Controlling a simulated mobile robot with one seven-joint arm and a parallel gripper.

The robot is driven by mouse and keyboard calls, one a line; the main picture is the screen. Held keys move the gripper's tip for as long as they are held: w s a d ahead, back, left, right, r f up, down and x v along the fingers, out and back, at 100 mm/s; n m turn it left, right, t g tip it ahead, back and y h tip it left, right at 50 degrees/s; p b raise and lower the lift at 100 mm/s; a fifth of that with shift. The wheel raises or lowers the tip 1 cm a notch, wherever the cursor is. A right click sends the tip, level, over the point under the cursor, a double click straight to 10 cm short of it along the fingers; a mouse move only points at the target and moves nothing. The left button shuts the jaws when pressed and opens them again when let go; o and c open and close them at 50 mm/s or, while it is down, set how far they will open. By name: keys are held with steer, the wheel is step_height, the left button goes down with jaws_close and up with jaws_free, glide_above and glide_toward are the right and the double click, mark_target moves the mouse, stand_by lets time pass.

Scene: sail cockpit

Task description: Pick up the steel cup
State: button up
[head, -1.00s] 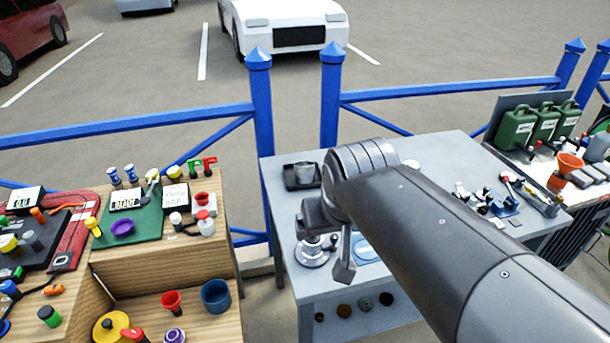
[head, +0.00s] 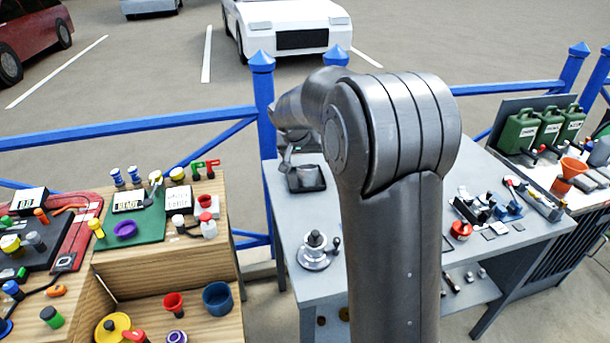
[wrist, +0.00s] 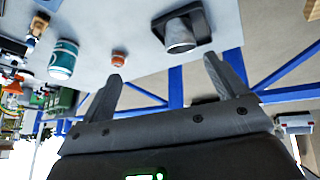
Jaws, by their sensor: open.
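The steel cup (wrist: 181,36) is a plain grey cylinder at the top of the wrist view, set in a dark square tray (wrist: 205,28). In the head view the dark tray (head: 318,186) sits near the back left corner of the grey table, and the cup is hard to make out behind my arm's end. My gripper (wrist: 164,69) is open with nothing between its fingers. The cup lies beyond the fingertips in the wrist view, apart from them. In the head view my gripper (head: 286,158) is mostly hidden and shows just above the tray.
The wrist view shows a teal can (wrist: 63,60) and a small orange item (wrist: 119,56) on the table. A round metal fixture (head: 317,250) stands in front of the tray. A blue railing (head: 262,120) runs behind the table. A cluttered wooden bench (head: 150,262) stands left.

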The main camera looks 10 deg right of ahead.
glide_toward(306, 171)
step_height(306, 171, down, 3)
steer(key=w, duration=0.1)
steer(key=shift+m, duration=0.3)
steer(key=x, duration=0.3)
steer(key=d+x, duration=0.1)
steer(key=x, duration=0.1)
steer(key=shift+w+d+f, duration=0.1)
steer(key=shift+w, duration=0.2)
steer(key=shift+w+x, duration=0.2)
steer(key=shift+x, duration=1.05)
steer(key=shift+w+x, duration=0.2)
steer(key=shift+x, duration=1.05)
steer(key=shift+r, duration=0.2)
steer(key=shift+c, duration=0.2)
